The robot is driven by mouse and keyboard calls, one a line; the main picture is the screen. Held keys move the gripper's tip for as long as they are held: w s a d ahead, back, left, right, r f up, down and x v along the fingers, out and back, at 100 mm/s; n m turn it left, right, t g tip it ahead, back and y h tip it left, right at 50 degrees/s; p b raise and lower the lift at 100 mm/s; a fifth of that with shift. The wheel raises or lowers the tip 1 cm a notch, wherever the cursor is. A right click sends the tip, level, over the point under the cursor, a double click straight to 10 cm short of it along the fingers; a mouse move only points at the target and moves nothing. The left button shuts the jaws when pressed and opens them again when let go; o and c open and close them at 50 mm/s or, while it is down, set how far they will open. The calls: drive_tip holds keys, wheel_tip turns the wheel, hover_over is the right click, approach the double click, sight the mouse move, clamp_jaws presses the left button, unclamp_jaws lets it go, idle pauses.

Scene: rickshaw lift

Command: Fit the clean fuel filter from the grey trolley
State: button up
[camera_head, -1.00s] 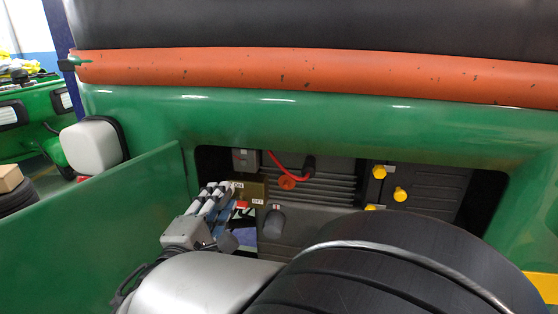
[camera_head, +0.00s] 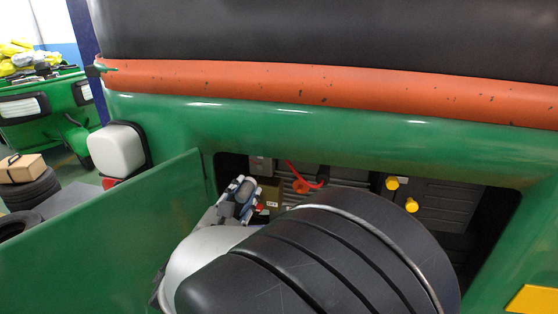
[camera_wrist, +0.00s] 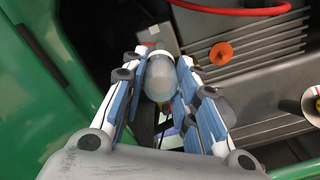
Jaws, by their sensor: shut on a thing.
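My gripper (camera_wrist: 160,85) is shut on a pale, grey, bulb-shaped fuel filter (camera_wrist: 160,78) with a whitish upper end. The filter lies between the blue finger pads in the wrist view. In the head view my gripper (camera_head: 236,200) is at the left side of the open engine bay, partly hidden by my own arm. The filter cannot be made out clearly there. A metal block with a bracket (camera_wrist: 152,35) lies just beyond the filter's upper end. I cannot tell whether the filter touches it. The grey trolley is not in view.
The green bay edge and open flap (camera_head: 110,230) stand close on the left. A ribbed grey engine housing (camera_wrist: 255,65), an orange cap (camera_wrist: 221,53) and a red hose (camera_wrist: 235,10) lie to the right. Yellow caps (camera_head: 412,205) are farther right.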

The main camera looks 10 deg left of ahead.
sight(252, 179)
drive_tip(key=n+p, duration=0.1)
drive_tip(key=p, duration=0.1)
drive_tip(key=n+p, duration=0.1)
drive_tip(key=p, duration=0.1)
drive_tip(key=shift+r+n, duration=0.2)
drive_tip(key=shift+n, duration=0.1)
drive_tip(key=n+p, duration=0.4)
drive_tip(key=w, duration=0.3)
drive_tip(key=w+b, duration=0.1)
drive_tip(key=shift+w+d+f, duration=0.2)
drive_tip(key=shift+w+f, duration=0.1)
drive_tip(key=shift+w, duration=0.1)
drive_tip(key=shift+w+d, duration=0.1)
drive_tip(key=shift+w, duration=1.05)
drive_tip(key=shift+s+b, duration=0.15)
drive_tip(key=shift+b, duration=0.25)
drive_tip(key=shift+w+b, duration=0.35)
drive_tip(key=shift+w, duration=0.25)
idle(0.8)
